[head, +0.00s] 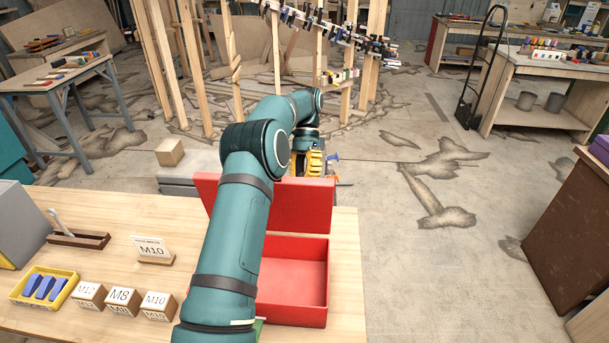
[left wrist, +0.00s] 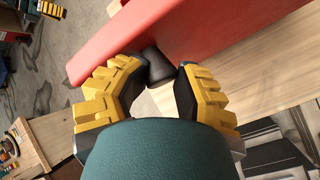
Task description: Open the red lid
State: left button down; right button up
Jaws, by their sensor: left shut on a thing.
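The red box (head: 292,298) stands on the wooden table in the head view, its inside partly hidden by my left arm. Its red lid (head: 305,205) stands raised, roughly upright, along the far side of the box. My left gripper (head: 313,163), with yellow fingers, is behind the top of the lid. In the left wrist view the gripper (left wrist: 160,74) is shut on a dark knob (left wrist: 157,62) at the face of the red lid (left wrist: 205,35). My right gripper is in neither view.
On the table (head: 345,300) are labelled blocks (head: 123,300), a yellow tray (head: 44,287) with blue pieces, a sign (head: 153,248) and a brown holder (head: 78,240). A wooden cube (head: 170,152) sits beyond the far edge. Open floor lies to the right.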

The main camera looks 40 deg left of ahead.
pick_arm(q)
jog(key=shift+s+a+f, duration=0.1)
jog(key=shift+f, duration=0.45)
jog(key=c, duration=0.7)
grip_release()
jog(key=shift+o, duration=0.3)
jog(key=shift+w+a, duration=0.2)
jog(key=shift+d+r, duration=0.2)
jog(key=shift+d, duration=0.05)
